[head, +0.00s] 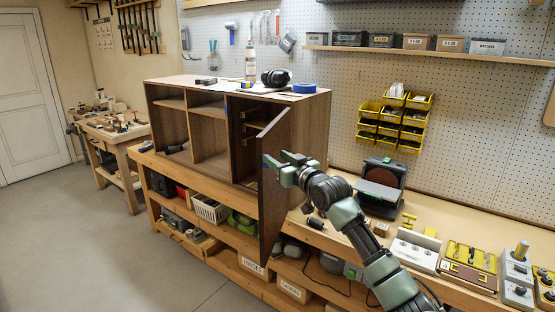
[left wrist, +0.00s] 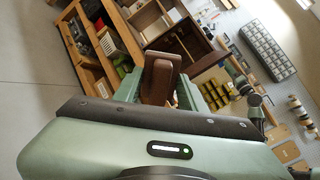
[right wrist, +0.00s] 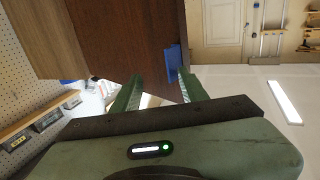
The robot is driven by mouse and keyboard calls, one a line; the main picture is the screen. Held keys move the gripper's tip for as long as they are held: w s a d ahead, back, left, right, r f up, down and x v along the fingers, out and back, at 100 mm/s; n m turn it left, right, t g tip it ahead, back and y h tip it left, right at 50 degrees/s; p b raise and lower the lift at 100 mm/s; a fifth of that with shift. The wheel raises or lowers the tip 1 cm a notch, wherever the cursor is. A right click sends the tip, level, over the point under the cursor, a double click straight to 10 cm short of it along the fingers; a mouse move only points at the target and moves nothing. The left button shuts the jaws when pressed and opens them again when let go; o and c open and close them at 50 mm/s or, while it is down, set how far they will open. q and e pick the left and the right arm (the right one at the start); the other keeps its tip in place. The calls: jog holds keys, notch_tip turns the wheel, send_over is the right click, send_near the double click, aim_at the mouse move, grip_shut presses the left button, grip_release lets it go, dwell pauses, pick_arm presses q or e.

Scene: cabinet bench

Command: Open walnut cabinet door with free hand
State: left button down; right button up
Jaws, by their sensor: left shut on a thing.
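The walnut cabinet (head: 214,88) stands on the workbench, with open compartments at left and middle. Its right-hand door (head: 271,195) is swung outward, showing part of the dark inside. Contact is unclear. My left gripper (left wrist: 160,92) shows only in its wrist view, shut on a brown wooden-looking piece (left wrist: 159,76).
Headphones (head: 276,77), a bottle (head: 250,64) and blue tape (head: 304,88) lie or stand on the cabinet top. A sander (head: 381,185) and several tool boxes occupy the bench at right. Lower shelves hold bins (head: 209,208). The floor (head: 120,240) in front is clear.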

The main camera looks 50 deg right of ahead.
jog(key=shift+s+d+r, duration=0.15)
jog(key=shift+d+r, duration=0.05)
jog(key=shift+d, duration=0.05)
